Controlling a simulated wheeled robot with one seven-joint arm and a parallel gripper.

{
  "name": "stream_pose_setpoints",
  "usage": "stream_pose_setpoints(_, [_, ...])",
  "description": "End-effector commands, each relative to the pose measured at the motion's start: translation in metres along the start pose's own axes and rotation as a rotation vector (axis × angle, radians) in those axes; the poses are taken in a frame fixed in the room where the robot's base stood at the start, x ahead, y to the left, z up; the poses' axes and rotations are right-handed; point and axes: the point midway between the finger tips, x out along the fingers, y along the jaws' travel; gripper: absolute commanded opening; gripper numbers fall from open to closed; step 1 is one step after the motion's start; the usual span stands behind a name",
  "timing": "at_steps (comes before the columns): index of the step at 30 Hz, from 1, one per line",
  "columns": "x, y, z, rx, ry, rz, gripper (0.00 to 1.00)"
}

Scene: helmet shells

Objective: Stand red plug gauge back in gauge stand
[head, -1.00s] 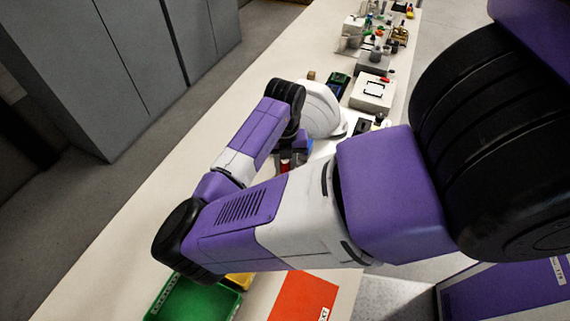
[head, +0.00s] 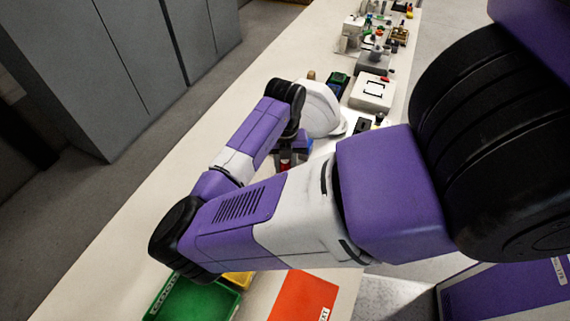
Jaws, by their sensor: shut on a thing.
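My gripper (head: 286,159) shows only in part, below my wrist and next to the white helmet shell (head: 320,108). It is shut on a red piece, the red plug gauge (head: 285,165), of which only a small part shows above my forearm. The gauge's lower end is hidden behind my arm, so I cannot tell whether it touches anything. A small blue and dark shape shows just right of the gripper; I cannot tell what it is. I cannot make out the gauge stand for sure.
A green bin (head: 195,297) and a red sheet (head: 303,296) lie at the near end of the white bench (head: 110,240). A white box (head: 372,92) and several small items stand farther along. The bench's left side is clear. Grey cabinets (head: 110,70) stand beyond it.

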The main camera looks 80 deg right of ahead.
Motion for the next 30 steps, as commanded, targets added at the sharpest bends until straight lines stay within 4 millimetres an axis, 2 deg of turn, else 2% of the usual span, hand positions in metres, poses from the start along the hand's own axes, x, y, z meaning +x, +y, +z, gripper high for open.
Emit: stream_pose_setpoints(30, [0.012,0.000,0.000,0.000,0.000,0.000,0.00])
